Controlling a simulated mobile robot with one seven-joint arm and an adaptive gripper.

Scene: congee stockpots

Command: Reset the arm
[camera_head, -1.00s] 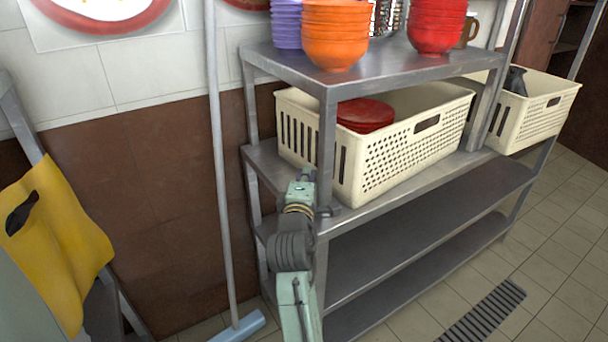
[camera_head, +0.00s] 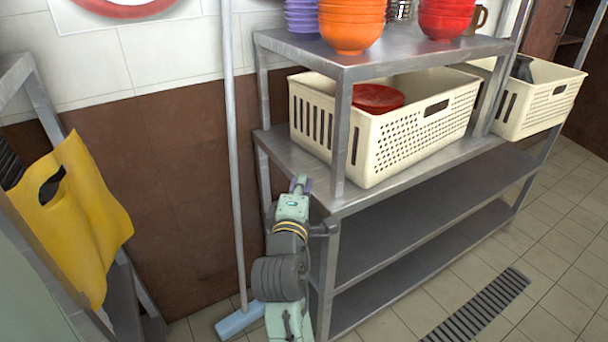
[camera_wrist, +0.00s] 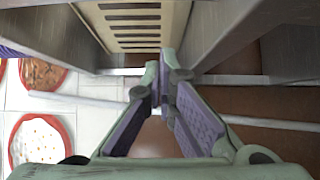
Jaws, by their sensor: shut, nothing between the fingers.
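My arm rises from the bottom of the head view, and my gripper (camera_head: 300,184) is at its end, in front of the left end of the metal shelf rack (camera_head: 345,130). In the wrist view my gripper (camera_wrist: 160,75) shows its two purple-padded fingers meeting at the tips. It is shut and holds nothing. In the head view the fingers are small and partly hidden behind the wrist.
A cream basket (camera_head: 400,140) with red dishes (camera_head: 377,98) stands on the middle shelf. Orange bowls (camera_head: 352,30) and red bowls (camera_head: 446,20) are stacked on top. A broom handle (camera_head: 233,150) leans left of the rack. A yellow bag (camera_head: 85,210) hangs at far left. The tiled floor at right is open.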

